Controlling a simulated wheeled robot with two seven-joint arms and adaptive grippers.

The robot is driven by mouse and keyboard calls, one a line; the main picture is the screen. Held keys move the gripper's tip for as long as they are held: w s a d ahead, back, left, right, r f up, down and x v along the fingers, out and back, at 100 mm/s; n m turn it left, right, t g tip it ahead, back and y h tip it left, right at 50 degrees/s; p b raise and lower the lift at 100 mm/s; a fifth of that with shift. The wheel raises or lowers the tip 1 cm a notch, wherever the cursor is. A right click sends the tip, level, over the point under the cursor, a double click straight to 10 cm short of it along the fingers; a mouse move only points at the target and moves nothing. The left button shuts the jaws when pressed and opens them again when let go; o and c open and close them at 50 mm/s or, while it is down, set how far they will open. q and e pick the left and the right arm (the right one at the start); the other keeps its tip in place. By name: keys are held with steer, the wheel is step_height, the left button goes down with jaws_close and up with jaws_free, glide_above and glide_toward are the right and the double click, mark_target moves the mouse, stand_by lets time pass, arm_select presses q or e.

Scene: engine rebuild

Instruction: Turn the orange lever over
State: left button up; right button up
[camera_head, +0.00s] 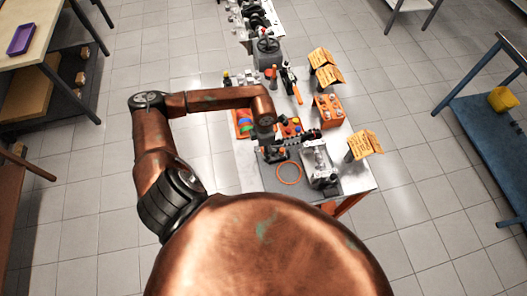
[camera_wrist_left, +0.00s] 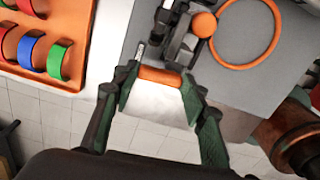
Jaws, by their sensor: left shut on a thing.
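The orange lever (camera_wrist_left: 160,76) shows in the left wrist view as a short orange bar lying crosswise between my left fingertips. My left gripper (camera_wrist_left: 158,88) is shut on it, with one dark green finger at each end of the bar. How the lever joins the dark metal fixture (camera_wrist_left: 178,45) beyond it is partly hidden. In the head view my left arm reaches over the workbench, and my left gripper (camera_head: 275,153) is small and dark there, above the grey mat's left edge. My right gripper is not in view.
An orange ball (camera_wrist_left: 204,24) and an orange ring (camera_wrist_left: 245,30) are close by on the grey mat. An orange tray (camera_wrist_left: 75,50) of coloured half-rings lies to the left. A metal engine block (camera_head: 319,163) stands right of the ring. Orange cards (camera_head: 365,144) stand at the right edge.

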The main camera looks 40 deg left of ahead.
arm_select(q)
steer(key=shift+w+m+b, duration=0.2)
steer(key=shift+m+b, duration=0.9)
steer(key=shift+m, duration=0.1)
steer(key=o, duration=1.2)
steer(key=shift+d, duration=0.1)
steer(key=shift+c, duration=0.2)
steer(key=shift+r, duration=0.1)
step_height(320, 180, up, 12)
